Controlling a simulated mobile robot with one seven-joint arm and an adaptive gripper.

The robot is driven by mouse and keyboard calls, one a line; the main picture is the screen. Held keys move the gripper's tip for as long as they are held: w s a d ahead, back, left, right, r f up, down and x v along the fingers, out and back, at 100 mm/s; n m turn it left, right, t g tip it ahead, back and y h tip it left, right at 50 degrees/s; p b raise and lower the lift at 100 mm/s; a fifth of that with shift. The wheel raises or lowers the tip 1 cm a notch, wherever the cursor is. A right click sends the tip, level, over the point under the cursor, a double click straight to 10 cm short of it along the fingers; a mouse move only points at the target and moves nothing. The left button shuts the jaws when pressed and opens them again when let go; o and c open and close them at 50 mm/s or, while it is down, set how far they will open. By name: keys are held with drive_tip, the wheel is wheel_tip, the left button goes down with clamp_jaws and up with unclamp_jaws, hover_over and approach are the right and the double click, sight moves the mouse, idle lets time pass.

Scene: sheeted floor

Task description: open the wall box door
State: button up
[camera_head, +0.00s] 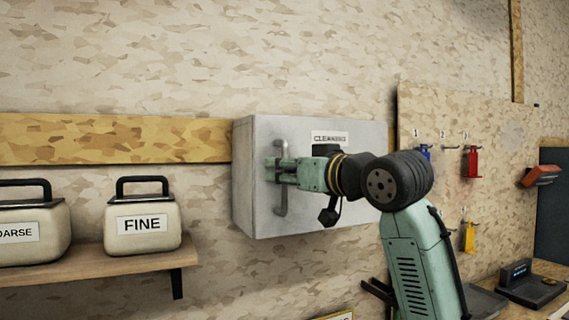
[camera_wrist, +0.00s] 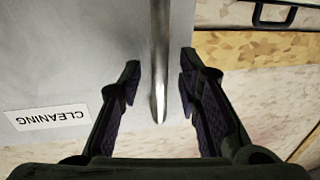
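The grey wall box (camera_head: 255,215) hangs on the wall with its door shut, and a CLEANING label (camera_head: 330,138) is at the upper part of the door. A vertical metal bar handle (camera_head: 281,204) is near the door's left edge. My gripper (camera_head: 274,170) is at the handle and hides its middle. In the wrist view, my gripper (camera_wrist: 160,72) is open, with one finger on each side of the handle (camera_wrist: 158,50). Gaps show between the bar and both fingers. The label (camera_wrist: 46,118) appears upside down there.
A shelf (camera_head: 100,262) left of the box holds two cream cases, one marked FINE (camera_head: 143,240). A wooden rail (camera_head: 110,140) runs along the wall to the box. A pegboard (camera_head: 490,135) with hanging coloured items is to the right.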

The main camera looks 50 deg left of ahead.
drive_tip(key=shift+a, duration=0.25)
clamp_jaws()
idle(0.8)
